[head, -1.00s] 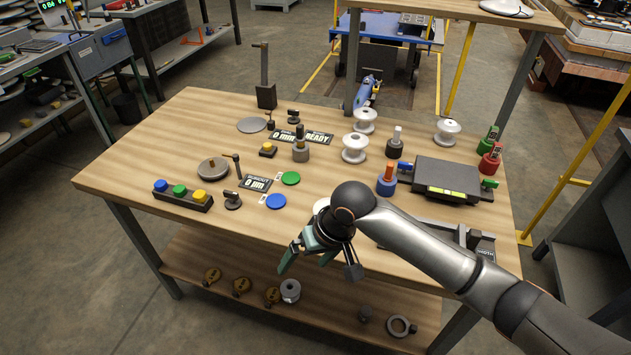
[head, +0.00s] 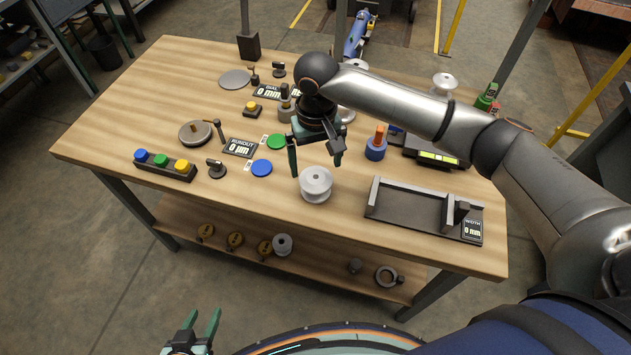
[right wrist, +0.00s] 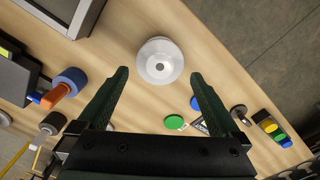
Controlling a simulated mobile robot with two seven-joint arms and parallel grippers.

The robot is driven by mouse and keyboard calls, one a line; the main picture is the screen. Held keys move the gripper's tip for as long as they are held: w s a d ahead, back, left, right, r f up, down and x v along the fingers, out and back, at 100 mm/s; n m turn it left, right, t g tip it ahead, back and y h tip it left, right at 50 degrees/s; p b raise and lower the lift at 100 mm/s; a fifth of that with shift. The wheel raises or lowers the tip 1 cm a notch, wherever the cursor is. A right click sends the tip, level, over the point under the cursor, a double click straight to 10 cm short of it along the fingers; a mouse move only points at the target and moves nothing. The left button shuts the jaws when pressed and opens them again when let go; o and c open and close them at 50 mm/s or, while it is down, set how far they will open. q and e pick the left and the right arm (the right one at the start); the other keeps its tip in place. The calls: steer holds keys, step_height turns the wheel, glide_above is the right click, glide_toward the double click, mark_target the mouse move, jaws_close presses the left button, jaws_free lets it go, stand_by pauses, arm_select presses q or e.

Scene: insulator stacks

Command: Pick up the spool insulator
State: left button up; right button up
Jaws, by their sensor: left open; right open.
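A white spool insulator (head: 316,185) stands upright near the front edge of the wooden workbench. My right gripper (head: 315,166) is open and empty just behind and above it, fingers pointing down. In the right wrist view the spool (right wrist: 160,61) lies just beyond the open fingertips (right wrist: 159,74), roughly centred between them, and no contact shows. My left gripper (head: 203,319) is open and empty at the bottom of the head view, in front of the bench. Another white spool (head: 443,83) stands at the back right; one more is partly hidden behind my right arm.
A grey width gauge (head: 410,207) lies right of the spool. Blue (head: 262,168) and green (head: 276,142) discs lie to its left. A blue-based post (head: 376,143) stands behind right. A button box (head: 165,166) sits at the left. The lower shelf (head: 325,270) holds small parts.

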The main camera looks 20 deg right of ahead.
mark_target(316, 177)
step_height(316, 177, down, 8)
steer(key=shift+r, duration=0.25)
steer(key=shift+r, duration=0.1)
steer(key=c, duration=1.5)
